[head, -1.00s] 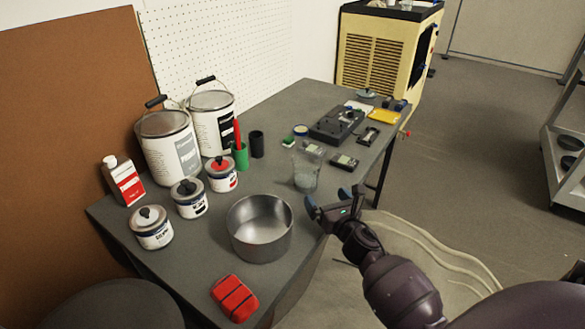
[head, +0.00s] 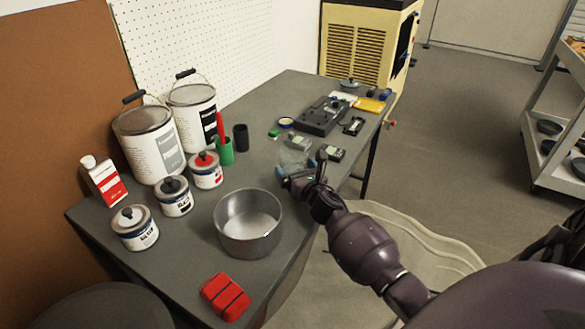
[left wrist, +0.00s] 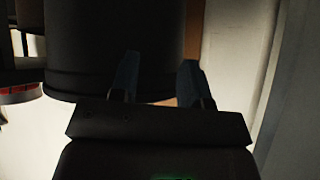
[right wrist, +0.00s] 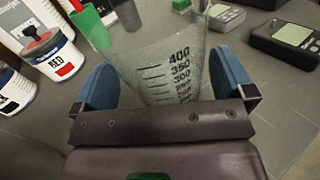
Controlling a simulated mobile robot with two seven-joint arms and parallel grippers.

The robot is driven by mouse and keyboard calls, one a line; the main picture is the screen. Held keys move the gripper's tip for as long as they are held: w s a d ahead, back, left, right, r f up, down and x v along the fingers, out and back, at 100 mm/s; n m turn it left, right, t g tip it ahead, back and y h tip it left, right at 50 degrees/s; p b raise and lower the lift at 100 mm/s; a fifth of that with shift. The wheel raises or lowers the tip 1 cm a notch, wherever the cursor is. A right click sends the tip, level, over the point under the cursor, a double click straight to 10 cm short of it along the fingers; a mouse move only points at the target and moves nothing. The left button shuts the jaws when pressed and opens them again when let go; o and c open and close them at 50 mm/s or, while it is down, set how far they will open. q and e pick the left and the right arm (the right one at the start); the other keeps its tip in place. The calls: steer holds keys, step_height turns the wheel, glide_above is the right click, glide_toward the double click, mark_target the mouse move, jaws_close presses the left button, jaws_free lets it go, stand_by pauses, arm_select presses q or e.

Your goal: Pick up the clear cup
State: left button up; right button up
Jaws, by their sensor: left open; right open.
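The clear cup (head: 293,157) is a transparent beaker with dark volume marks, standing on the grey table. It also shows in the right wrist view (right wrist: 160,62), between the two blue fingers of my right gripper (right wrist: 165,85). In the head view my right gripper (head: 300,174) is at the near side of the cup and partly covers its lower part. The right gripper is open, with a finger on either side of the cup; I cannot tell whether they touch it. My left gripper (left wrist: 157,82) is open and empty in front of a dark rounded object.
A metal pot (head: 248,224) stands left of my right arm, with a red block (head: 225,297) nearer. Small paint tins (head: 173,196), large cans (head: 150,142) and a green holder (head: 225,152) stand further left.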

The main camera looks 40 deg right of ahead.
steer(key=shift+w+d, duration=0.2)
steer(key=shift+w, duration=0.6)
steer(key=c, duration=0.8)
steer(key=shift+r, duration=0.15)
